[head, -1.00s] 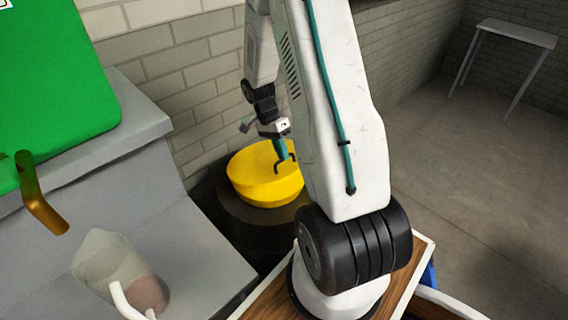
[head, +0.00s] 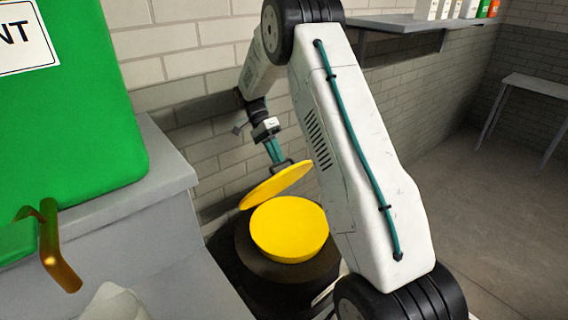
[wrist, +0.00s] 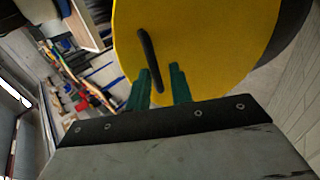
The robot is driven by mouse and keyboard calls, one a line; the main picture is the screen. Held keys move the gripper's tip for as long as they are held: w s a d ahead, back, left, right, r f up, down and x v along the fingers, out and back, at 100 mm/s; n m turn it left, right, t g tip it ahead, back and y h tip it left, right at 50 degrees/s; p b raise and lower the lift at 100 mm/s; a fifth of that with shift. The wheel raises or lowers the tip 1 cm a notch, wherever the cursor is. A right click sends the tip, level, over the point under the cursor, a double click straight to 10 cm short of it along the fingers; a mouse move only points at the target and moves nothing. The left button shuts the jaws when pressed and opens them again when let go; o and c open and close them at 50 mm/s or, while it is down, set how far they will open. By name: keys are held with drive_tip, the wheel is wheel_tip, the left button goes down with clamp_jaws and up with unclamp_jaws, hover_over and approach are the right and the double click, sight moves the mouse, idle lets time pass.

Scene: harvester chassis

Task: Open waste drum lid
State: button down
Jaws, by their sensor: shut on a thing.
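My gripper (head: 281,161) is at the dark handle on the lid's raised side. In the wrist view the yellow lid (wrist: 205,45) fills the middle, and the green fingers of my gripper (wrist: 162,85) are shut on its black handle (wrist: 149,58). The drum's lower body is partly hidden by my arm.
A grey ledge (head: 125,215) with a green cabinet (head: 75,110) stands at the left. A brick wall (head: 175,65) is close behind the drum. A shelf with bottles (head: 440,22) and a small table (head: 535,88) are at the right, with open floor (head: 490,215) before them.

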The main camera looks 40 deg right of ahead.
drive_tip(key=shift+w+a+f, duration=0.15)
drive_tip(key=shift+w+f, duration=0.2)
drive_tip(key=shift+w, duration=0.15)
drive_tip(key=c, duration=1.5)
unclamp_jaws()
drive_tip(key=shift+w+f, duration=0.1)
drive_tip(key=s+a+r, duration=0.1)
drive_tip(key=s, duration=0.4)
drive_tip(key=s+a+r, duration=0.1)
drive_tip(key=s+r, duration=0.1)
drive_tip(key=s, duration=0.3)
drive_tip(key=s+a+r, duration=0.2)
drive_tip(key=s, duration=0.3)
drive_tip(key=shift+s+r, duration=0.2)
drive_tip(key=shift+s, duration=0.05)
